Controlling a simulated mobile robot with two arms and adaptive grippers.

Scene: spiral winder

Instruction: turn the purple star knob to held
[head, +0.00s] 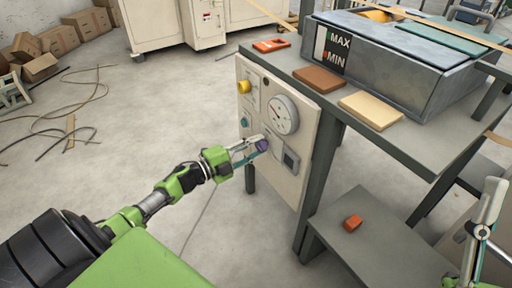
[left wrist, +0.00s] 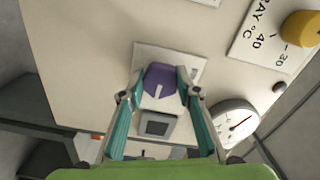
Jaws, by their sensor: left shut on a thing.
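The purple star knob (head: 262,146) is on the upright beige panel (head: 302,105) in the head view. It also shows in the left wrist view (left wrist: 160,80), with a pale pointer line on its face, between my fingers. My left gripper (head: 256,147) reaches in from the left and is shut on the knob, one finger on each side. The knob's plate (left wrist: 195,68) is partly hidden by the fingers, and its markings cannot be read. Part of my right arm (head: 485,230) shows at the right edge; I cannot make out its fingertips.
Blocks and a grey tank (head: 400,80) stand on the table behind.

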